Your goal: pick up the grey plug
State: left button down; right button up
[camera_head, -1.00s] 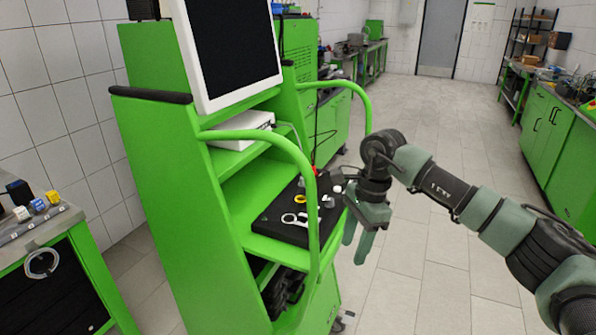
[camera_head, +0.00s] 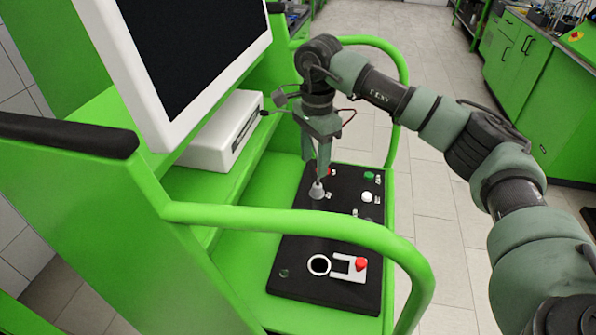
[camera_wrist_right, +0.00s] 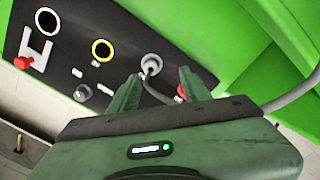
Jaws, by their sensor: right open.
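The grey plug (camera_head: 317,190) is a small grey cone standing on the black panel (camera_head: 330,222) of the green cart. In the right wrist view the plug (camera_wrist_right: 151,64) sits on the panel with a grey cable running from it. My right gripper (camera_head: 320,166) points down just above the plug. In the wrist view its two open fingers (camera_wrist_right: 158,82) lie on either side of the cable, with the plug just beyond the fingertips. Nothing is gripped. My left gripper is out of view.
A yellow ring (camera_wrist_right: 103,50) shows in the wrist view. A green rail (camera_head: 300,222) crosses in front; a white box (camera_head: 222,130) stands left.

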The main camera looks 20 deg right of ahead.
aim_at(317, 185)
jog(key=s+f+p, duration=0.2)
jog(key=shift+s+d+f, duration=0.1)
jog(key=shift+s+f, duration=0.2)
jog(key=shift+f, duration=0.1)
jog(key=f, duration=0.1)
jog(key=f+p, duration=0.1)
jog(key=f, duration=0.1)
jog(key=shift+w, duration=0.4)
jog(key=shift+d+f, duration=0.1)
jog(key=shift+f, duration=0.55)
jog(key=c, duration=0.9)
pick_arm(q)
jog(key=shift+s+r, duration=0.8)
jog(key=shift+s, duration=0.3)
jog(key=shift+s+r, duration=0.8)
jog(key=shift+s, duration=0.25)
pick_arm(e)
jog(key=shift+w, duration=0.1)
grip_shut()
